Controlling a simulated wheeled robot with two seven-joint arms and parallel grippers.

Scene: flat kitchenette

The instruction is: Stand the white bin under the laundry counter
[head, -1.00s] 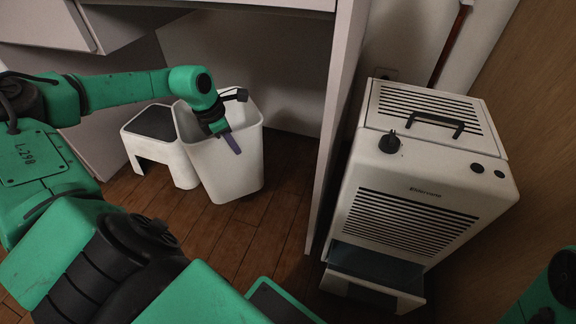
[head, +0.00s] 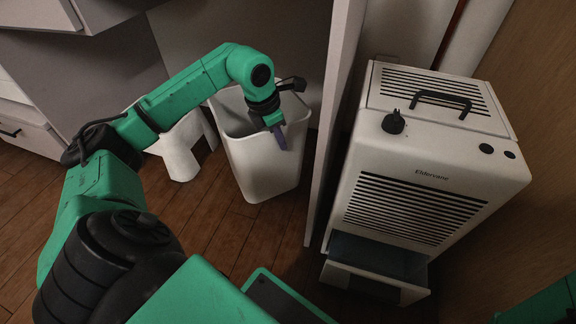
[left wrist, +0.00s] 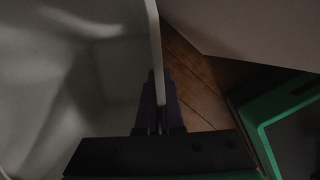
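The white bin (head: 262,168) is a tall, open-topped bin in front of the counter's recess, between a white stool and the counter's side panel (head: 325,130). It looks nearly upright; I cannot tell whether its base touches the floor. My left gripper (head: 279,133) reaches over it and is shut on its near rim, one finger outside and one inside. In the left wrist view the fingers (left wrist: 158,105) pinch the bin's wall (left wrist: 154,40), with the bin's interior at left. The laundry counter's top is mostly out of view. My right gripper is not in view.
The white stool (head: 182,152) stands left of the bin, partly hidden by my arm. A white slatted appliance (head: 420,180) with a tray (head: 375,280) pulled out at its base stands right of the side panel. Wooden floor (head: 230,240) is clear in front of the bin.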

